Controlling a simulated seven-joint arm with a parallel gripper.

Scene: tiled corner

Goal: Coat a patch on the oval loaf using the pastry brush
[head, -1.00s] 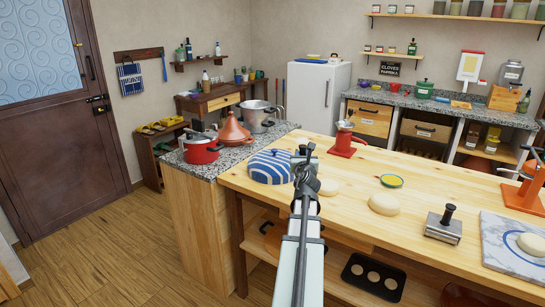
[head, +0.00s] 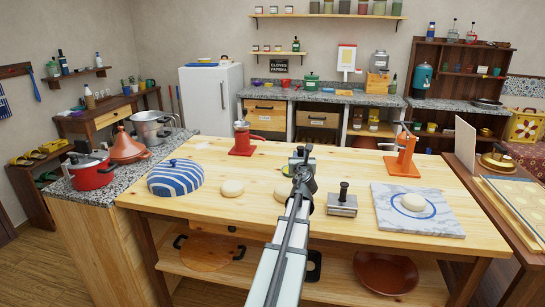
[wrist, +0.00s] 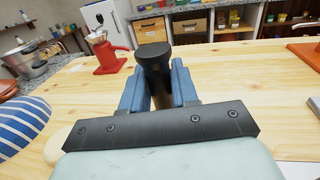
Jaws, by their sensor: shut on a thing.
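My gripper (head: 303,165) is over the middle of the wooden table. In the wrist view its blue fingers (wrist: 155,88) are shut on a dark, round-ended handle (wrist: 153,60). This may be the pastry brush; its bristles are hidden. A pale dough piece (head: 281,194) is mostly hidden behind my arm in the head view, and looked larger and oval earlier. A smaller round dough piece (head: 232,188) lies left of it. I cannot tell for sure which one is the oval loaf. Dough shows partly at the left of the wrist view (wrist: 62,145).
A blue-striped dome (head: 175,178) stands at the table's left. A red grinder (head: 242,140) and an orange press (head: 403,155) stand at the back. A black-knobbed metal block (head: 342,206) and a marble slab (head: 440,223) with dough (head: 414,202) are right. A small dish (head: 313,184) is partly hidden.

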